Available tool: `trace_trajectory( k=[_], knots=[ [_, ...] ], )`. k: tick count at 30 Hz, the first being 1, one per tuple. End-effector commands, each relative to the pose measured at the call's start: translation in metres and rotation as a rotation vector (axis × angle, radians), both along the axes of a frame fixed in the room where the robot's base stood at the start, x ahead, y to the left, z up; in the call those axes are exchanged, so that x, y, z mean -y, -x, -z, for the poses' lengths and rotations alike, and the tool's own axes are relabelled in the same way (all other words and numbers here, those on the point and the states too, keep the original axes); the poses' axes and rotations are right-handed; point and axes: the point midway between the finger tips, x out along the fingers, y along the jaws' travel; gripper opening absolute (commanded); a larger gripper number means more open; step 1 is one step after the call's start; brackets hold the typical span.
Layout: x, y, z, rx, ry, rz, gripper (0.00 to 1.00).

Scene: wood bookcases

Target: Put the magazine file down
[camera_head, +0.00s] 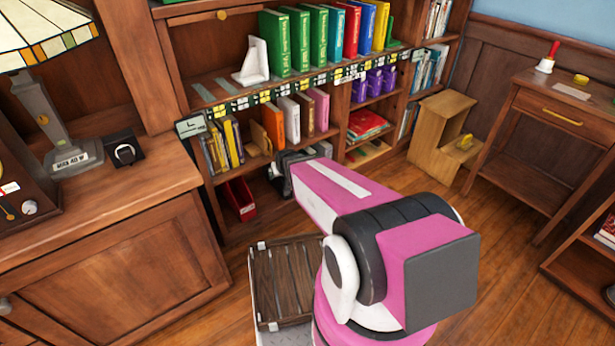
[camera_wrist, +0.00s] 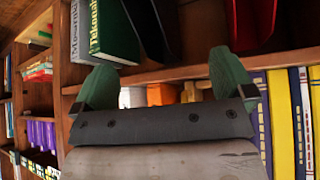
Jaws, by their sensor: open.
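A red magazine file (camera_head: 240,198) stands on the bottom shelf of the bookcase at its left end, apart from my gripper. It also shows as a red shape at the top right of the wrist view (camera_wrist: 252,22), partly cut off by the frame edge. My gripper (camera_head: 285,174) is at the front of the lower shelves, to the right of the file in the head view. In the wrist view my gripper (camera_wrist: 167,68) has its two green fingers spread wide, with nothing between them. My arm hides part of the bottom shelf in the head view.
Green and white books (camera_wrist: 100,30) lie beyond one finger in the wrist view. Yellow and blue books (camera_wrist: 285,120) fill the shelf beside the other finger. A wooden crate (camera_head: 252,285) is near my base. A step stool (camera_head: 437,130) stands right of the bookcase.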

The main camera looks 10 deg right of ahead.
Motion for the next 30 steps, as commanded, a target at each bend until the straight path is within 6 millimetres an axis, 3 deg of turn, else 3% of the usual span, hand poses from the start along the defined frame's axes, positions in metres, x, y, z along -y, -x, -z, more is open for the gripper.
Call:
trace_trajectory(
  k=[1,6,12,17,30],
  knots=[
    [0.014,0.023,-0.018,-0.069,0.004,0.020,1.00],
    [0.047,0.085,-0.057,-0.324,0.013,0.069,1.00],
    [0.066,0.138,-0.090,-0.526,0.007,0.100,1.00],
    [0.071,0.152,-0.100,-0.585,0.004,0.105,1.00],
    [0.071,0.152,-0.099,-0.589,0.003,0.105,1.00]
  ],
)
